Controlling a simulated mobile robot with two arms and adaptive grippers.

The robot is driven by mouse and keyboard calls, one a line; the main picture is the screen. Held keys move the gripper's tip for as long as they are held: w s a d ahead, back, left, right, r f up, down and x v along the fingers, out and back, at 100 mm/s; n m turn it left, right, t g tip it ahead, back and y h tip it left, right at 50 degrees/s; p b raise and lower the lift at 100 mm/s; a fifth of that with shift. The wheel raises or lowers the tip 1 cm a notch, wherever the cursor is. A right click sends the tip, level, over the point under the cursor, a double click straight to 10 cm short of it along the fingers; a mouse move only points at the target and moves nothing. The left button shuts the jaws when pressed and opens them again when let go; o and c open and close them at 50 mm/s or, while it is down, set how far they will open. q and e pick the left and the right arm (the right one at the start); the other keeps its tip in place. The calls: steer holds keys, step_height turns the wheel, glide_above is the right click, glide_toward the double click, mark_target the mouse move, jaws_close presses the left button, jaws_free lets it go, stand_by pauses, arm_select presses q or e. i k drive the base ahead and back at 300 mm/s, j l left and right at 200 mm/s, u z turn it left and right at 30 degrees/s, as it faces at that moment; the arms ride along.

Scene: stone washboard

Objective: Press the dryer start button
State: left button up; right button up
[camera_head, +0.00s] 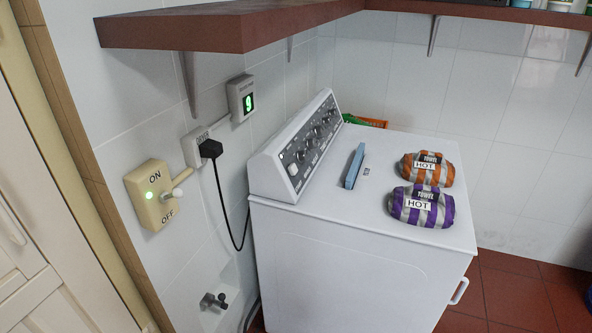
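The white dryer (345,255) stands in the corner against the tiled wall. Its slanted control panel (300,150) runs along the left rear of its top, with several dark knobs and a white round button (293,169) at the near end. I cannot tell from its markings whether that is the start button. Neither of my grippers shows in the head view.
A shelf (190,28) overhangs.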

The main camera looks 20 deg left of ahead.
mark_target(292, 169)
steer(key=i+l, duration=0.2)
steer(key=i, duration=0.25)
steer(key=i+l, duration=0.2)
steer(key=i, duration=0.25)
steer(key=i+l, duration=0.15)
steer(key=i, duration=0.3)
steer(key=l+z, duration=0.05)
